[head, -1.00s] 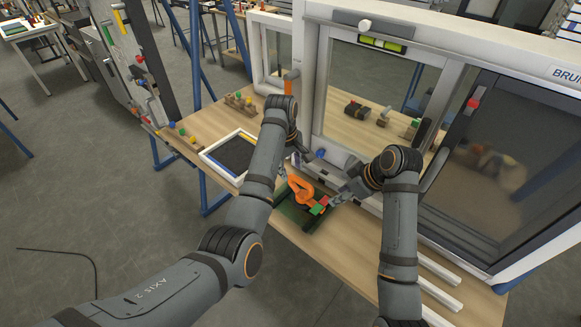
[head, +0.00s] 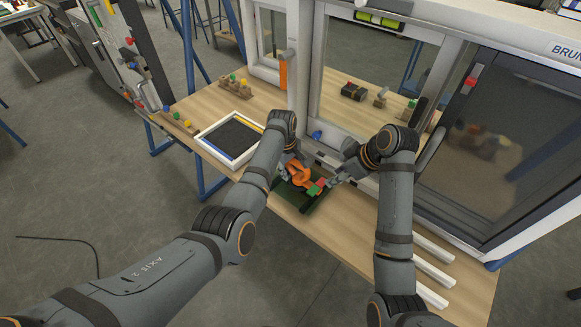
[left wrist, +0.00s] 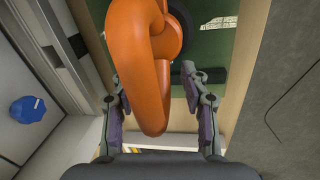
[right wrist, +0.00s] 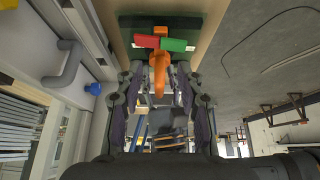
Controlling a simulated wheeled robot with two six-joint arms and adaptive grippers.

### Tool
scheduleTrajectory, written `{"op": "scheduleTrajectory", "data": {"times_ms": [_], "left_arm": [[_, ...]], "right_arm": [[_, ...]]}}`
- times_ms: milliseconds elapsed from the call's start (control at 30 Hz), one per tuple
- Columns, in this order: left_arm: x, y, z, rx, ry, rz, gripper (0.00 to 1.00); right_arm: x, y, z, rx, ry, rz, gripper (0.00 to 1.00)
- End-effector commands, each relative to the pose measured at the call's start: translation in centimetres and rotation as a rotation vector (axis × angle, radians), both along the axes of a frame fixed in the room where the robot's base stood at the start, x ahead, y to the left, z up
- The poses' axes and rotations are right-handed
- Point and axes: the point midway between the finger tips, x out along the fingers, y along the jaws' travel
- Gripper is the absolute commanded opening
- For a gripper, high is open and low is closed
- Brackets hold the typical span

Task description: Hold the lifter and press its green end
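The orange lifter (head: 298,173) lies on a dark green base (head: 287,193) near the front edge of the table. Its green end (head: 315,190) and a red piece (head: 321,182) beside it face right. In the left wrist view, the orange handle (left wrist: 150,75) rises between the fingers of my left gripper (left wrist: 150,88), which is open with a gap on the right side. In the head view my left arm partly hides that gripper. My right gripper (head: 336,180) is open beside the coloured end. In the right wrist view the green end (right wrist: 173,45) lies beyond the fingertips (right wrist: 156,74).
A white-framed tray (head: 231,138) of dark material stands to the left. A large window frame (head: 305,75) stands behind the lifter. White strips (head: 432,270) lie at the front right. A blue knob (left wrist: 28,109) is left of my left gripper.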

Motion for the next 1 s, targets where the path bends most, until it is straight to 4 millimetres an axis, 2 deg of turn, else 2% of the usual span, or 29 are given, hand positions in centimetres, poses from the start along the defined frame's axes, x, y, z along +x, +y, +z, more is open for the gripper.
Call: {"op": "scheduleTrajectory", "data": {"times_ms": [33,67,300,500,667,800,1000], "left_arm": [[0.0,0.0,0.0,0.000,0.000,0.000,0.38],[0.0,0.0,0.0,0.000,0.000,0.000,0.34],[0.0,0.0,0.0,0.000,0.000,0.000,0.01],[0.0,0.0,0.0,0.000,0.000,0.000,0.00],[0.0,0.0,0.0,0.000,0.000,0.000,0.00],[0.0,0.0,0.0,0.000,0.000,0.000,0.00],[0.0,0.0,0.0,0.000,0.000,0.000,0.00]], "right_arm": [[0.0,0.0,0.0,0.000,0.000,0.000,0.38],[0.0,0.0,0.0,0.000,0.000,0.000,0.38],[0.0,0.0,0.0,0.000,0.000,0.000,0.38],[0.0,0.0,0.0,0.000,0.000,0.000,0.38],[-0.2,-0.7,0.2,0.027,-0.013,-0.010,0.17],[-1.1,-1.9,1.5,0.135,-0.049,-0.021,0.00],[-3.3,-2.2,3.9,0.278,-0.052,-0.009,0.00]]}}
